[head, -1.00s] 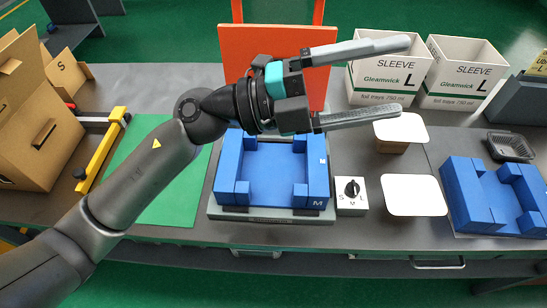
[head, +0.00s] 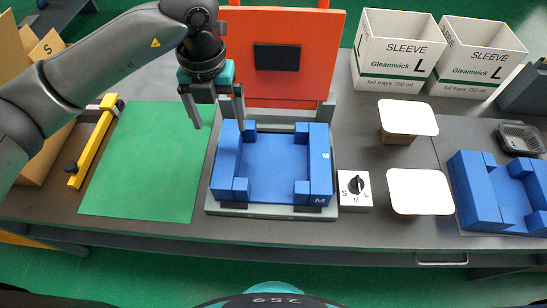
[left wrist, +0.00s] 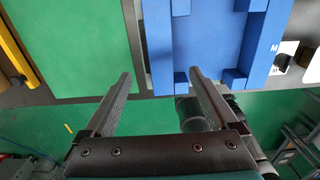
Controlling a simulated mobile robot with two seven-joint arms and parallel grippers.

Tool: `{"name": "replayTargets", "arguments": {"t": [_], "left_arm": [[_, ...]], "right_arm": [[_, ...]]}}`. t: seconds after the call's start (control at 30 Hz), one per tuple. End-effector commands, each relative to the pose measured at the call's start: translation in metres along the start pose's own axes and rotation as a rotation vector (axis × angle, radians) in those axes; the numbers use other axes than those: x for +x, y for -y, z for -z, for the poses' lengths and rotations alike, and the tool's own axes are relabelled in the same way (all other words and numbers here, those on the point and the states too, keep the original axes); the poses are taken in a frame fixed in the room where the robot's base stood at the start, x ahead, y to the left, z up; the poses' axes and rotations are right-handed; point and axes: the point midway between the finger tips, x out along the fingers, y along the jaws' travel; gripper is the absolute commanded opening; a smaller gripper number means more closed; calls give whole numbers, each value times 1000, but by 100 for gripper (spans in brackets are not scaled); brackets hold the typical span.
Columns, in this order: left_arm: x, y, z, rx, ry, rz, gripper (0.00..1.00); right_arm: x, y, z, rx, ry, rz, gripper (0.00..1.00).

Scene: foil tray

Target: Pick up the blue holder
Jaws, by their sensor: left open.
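A blue holder (head: 272,197) marked M sits on a grey base in front of an orange panel in the head view. It also shows at the top of the left wrist view (left wrist: 210,40). A second blue holder (head: 482,208) stands at the right of the table. My left gripper (head: 218,126) is open and empty, pointing down above the left back corner of the M holder. In the left wrist view its two fingers (left wrist: 157,92) are apart with nothing between them. My right gripper does not show.
A green mat (head: 145,185) lies left of the base, with a yellow bar (head: 92,145) beside it. The orange panel (head: 315,40) stands behind the holder. A dial box (head: 354,190), white lids (head: 420,192) and sleeve boxes (head: 398,65) are to the right.

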Motion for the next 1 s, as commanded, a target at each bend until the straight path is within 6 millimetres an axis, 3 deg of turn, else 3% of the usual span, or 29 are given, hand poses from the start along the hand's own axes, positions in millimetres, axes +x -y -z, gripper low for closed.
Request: {"name": "replayTargets", "arguments": {"t": [0.1, 0.3, 0.57, 0.8, 1.0], "left_arm": [[30, 0, 2, 1, -7, 1, 92], [64, 1, 1, 2, -4, 3, 92], [82, 1, 1, 3, -4, 5, 92], [118, 1, 1, 3, -3, 4, 92], [127, 1, 1, 4, -1, 5, 92]], "right_arm": [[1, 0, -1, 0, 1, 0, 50], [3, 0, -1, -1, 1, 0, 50], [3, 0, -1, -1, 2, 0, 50], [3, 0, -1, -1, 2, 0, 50], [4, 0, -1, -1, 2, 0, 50]]}}
